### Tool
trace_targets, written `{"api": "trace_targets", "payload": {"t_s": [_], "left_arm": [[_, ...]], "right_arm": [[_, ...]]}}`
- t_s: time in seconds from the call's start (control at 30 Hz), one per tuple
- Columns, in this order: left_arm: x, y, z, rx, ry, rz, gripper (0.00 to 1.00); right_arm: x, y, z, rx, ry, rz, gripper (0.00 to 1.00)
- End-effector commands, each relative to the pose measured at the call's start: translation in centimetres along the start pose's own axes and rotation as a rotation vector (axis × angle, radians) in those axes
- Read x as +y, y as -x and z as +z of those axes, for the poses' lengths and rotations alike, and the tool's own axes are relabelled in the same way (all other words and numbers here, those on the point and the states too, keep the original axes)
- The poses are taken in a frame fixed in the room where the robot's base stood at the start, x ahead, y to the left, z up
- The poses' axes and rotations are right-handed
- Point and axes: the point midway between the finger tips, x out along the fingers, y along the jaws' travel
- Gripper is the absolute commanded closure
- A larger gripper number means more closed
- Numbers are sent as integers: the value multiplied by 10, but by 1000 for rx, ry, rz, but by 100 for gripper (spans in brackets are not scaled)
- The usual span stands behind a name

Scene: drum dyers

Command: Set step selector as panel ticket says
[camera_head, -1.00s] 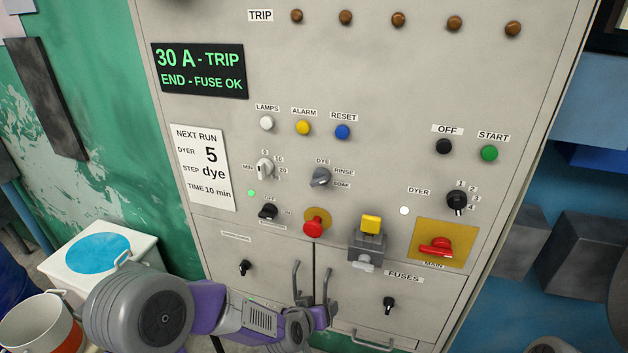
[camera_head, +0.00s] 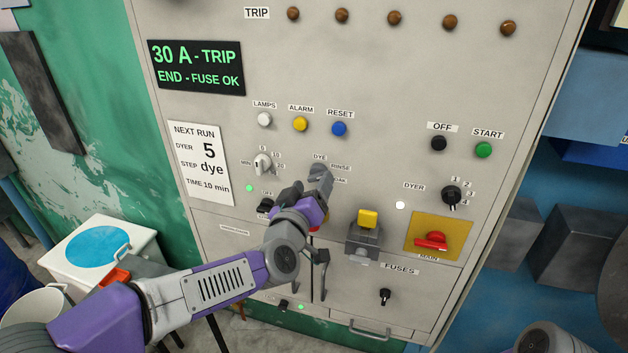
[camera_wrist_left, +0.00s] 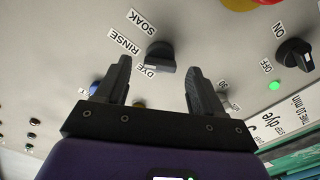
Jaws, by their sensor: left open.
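The panel ticket (camera_head: 201,163) reads NEXT RUN, dyer 5, step dye, time 10 min. The step selector (camera_wrist_left: 160,56) is a dark knob with DYE, RINSE and SOAK labels around it. In the wrist view it stands ahead of my left gripper (camera_wrist_left: 158,88), between the lines of the two fingers, with a gap visible on each side. Which label it points at is unclear. In the head view my left gripper (camera_head: 305,184) is at the selector and partly covers it and its labels. The gripper is open and empty. My right gripper is out of view.
Nearby on the panel are the minutes knob (camera_head: 262,164), the black ON/OFF switch (camera_wrist_left: 293,54), the yellow-topped block (camera_head: 367,219) and the red MAIN switch (camera_head: 431,241). The lamps, alarm and reset buttons (camera_head: 339,129) sit above. A white bin (camera_head: 137,231) stands at lower left.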

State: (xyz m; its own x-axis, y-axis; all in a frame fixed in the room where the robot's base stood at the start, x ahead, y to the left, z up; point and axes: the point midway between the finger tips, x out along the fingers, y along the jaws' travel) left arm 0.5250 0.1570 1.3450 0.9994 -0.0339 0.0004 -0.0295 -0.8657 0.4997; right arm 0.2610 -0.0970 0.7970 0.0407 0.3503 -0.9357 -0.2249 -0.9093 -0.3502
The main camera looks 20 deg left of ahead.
Motion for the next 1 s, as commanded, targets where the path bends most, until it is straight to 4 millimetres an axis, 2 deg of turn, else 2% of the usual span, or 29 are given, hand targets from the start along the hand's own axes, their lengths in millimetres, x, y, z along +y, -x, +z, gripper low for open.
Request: {"api": "trace_targets", "payload": {"t_s": [0.2,0.5,0.57,0.87,1.0], "left_arm": [[0,-21,0,-1,0,-1,32],[0,-23,0,-1,0,0,32],[0,-23,0,-1,0,0,40],[0,-23,0,-1,0,0,86],[0,-23,0,-1,4,0,88]], "right_arm": [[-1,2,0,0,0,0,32],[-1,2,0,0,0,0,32],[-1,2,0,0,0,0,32],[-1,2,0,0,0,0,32],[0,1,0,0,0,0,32]]}}
